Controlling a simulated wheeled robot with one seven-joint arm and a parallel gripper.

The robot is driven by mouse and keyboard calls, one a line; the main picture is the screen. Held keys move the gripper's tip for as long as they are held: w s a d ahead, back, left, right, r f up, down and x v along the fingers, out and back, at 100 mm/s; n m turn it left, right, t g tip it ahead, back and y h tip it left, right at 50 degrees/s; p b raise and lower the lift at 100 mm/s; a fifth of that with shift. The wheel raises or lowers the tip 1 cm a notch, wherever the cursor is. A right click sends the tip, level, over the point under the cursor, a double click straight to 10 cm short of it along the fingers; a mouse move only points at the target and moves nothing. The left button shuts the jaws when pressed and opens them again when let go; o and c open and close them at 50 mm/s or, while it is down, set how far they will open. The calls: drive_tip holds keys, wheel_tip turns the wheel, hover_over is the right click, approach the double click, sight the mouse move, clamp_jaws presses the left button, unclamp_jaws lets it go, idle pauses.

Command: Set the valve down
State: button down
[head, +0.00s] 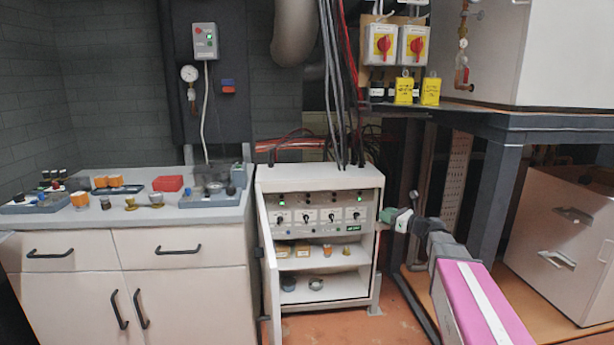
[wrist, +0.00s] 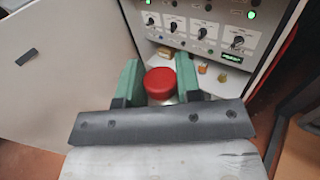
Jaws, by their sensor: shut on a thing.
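My gripper (wrist: 158,82) has green fingers and is shut on the valve (wrist: 159,84), which shows a round red top and a pale part below it. The lower end of the valve is hidden by the gripper. In the head view my gripper (head: 394,217) is just right of the open white cabinet (head: 326,177), at about the height of its control panel. The valve cannot be made out clearly there. In the wrist view the cabinet's panel and shelf lie beyond the fingers.
The cabinet door (head: 268,265) stands open on the left. Cabinet shelves (head: 322,262) hold a few small parts. The counter (head: 130,216) at left carries trays, a red box (head: 167,183) and small fittings. A dark metal stand (head: 510,122) is at right.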

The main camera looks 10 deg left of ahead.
drive_tip(key=w+a+r, duration=0.5)
drive_tip(key=w+a, duration=0.2)
drive_tip(key=a, duration=0.3)
drive_tip(key=w+a+r, duration=0.4)
drive_tip(key=w+a, duration=0.2)
drive_tip(key=a, duration=0.3)
drive_tip(key=w+a+r, duration=0.3)
drive_tip(key=a+r, duration=0.3)
drive_tip(key=a, duration=0.5)
drive_tip(key=w+a+r, duration=0.2)
drive_tip(key=a+r, duration=0.5)
drive_tip(key=a, duration=0.4)
drive_tip(key=shift+w+d+f, duration=1.1)
drive_tip(key=shift+w+f, duration=0.55)
drive_tip(key=shift+f, duration=0.25)
drive_tip(key=shift+w+d+f, duration=1.15)
drive_tip(key=shift+w+f, duration=0.45)
drive_tip(key=shift+f, duration=0.25)
drive_tip(key=shift+w+d+f, duration=1.1)
drive_tip(key=shift+w+f, duration=0.55)
drive_tip(key=shift+f, duration=0.25)
drive_tip(key=shift+f, duration=0.1)
drive_tip(key=c, duration=0.8)
unclamp_jaws()
